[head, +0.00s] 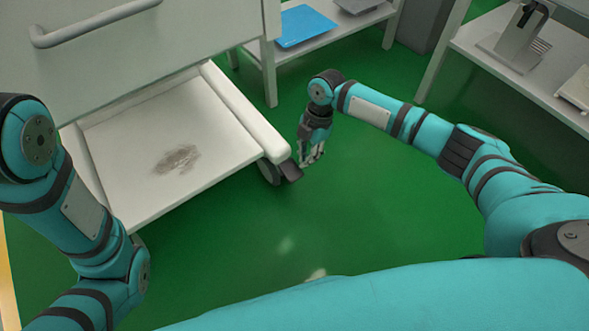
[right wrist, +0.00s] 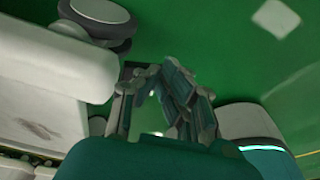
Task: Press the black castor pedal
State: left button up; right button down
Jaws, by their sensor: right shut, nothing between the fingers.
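The black castor pedal (head: 291,171) sticks out from under the front right corner of the white cart (head: 232,112), beside a dark castor wheel (head: 269,171). My right gripper (head: 311,161) points down just right of the pedal, its fingers shut and empty. I cannot tell from the head view whether it touches the pedal. In the right wrist view the shut fingers (right wrist: 165,88) are close to the cart's rounded white bumper (right wrist: 70,62). The pedal is not clear there. My left arm shows at the left of the head view, but its gripper is out of view.
The cart's low white shelf (head: 120,140) has a grey smudge. A white table (head: 335,28) with a blue item (head: 304,26) stands behind. A white shelf unit (head: 480,35) stands at the back right. The green floor (head: 340,220) in front is clear.

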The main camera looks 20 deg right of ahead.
jog(key=v, duration=1.1)
jog(key=shift+r, duration=0.25)
